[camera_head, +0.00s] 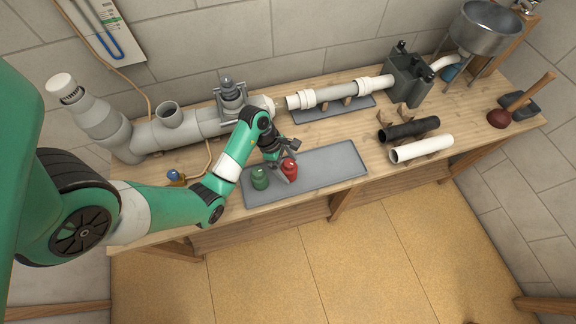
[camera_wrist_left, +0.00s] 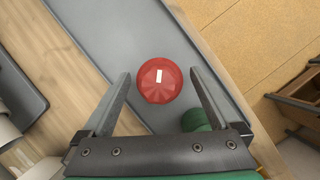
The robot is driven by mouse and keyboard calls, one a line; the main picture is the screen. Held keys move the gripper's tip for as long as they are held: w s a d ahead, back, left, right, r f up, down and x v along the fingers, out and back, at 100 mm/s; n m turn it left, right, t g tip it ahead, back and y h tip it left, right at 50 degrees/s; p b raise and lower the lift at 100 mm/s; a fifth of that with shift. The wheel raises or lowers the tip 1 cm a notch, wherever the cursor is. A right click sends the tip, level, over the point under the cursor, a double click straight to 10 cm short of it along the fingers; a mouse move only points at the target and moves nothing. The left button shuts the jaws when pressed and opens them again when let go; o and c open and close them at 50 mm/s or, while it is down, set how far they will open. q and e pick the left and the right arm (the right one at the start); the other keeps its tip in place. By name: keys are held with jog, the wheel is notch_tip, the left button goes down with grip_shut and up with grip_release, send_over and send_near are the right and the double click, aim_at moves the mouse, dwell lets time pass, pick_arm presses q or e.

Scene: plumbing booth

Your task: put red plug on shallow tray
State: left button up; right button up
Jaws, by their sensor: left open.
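The red plug (camera_head: 290,169) stands on the grey shallow tray (camera_head: 335,172), toward its left part. It also shows in the left wrist view (camera_wrist_left: 159,80) as a round red top with a white mark, lying between the fingers. My left gripper (camera_head: 284,160) is at the red plug, with its fingers open; in the left wrist view the open fingers (camera_wrist_left: 160,85) show a gap on both sides of the plug. My right gripper is in neither view.
A green plug (camera_head: 260,179) stands on the tray just left of the red one; its edge shows in the left wrist view (camera_wrist_left: 196,119). A black pipe (camera_head: 409,129) and a white pipe (camera_head: 422,149) lie to the right. The tray's right half is clear.

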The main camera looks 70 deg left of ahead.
aim_at(285, 161)
pick_arm(q)
jog(key=p+v, duration=0.2)
jog(key=v, duration=0.4)
jog(key=shift+w+p, duration=0.15)
jog(key=shift+p, duration=0.15)
jog(key=p+v, duration=0.5)
jog(key=v, duration=0.1)
jog(key=shift+p, duration=0.4)
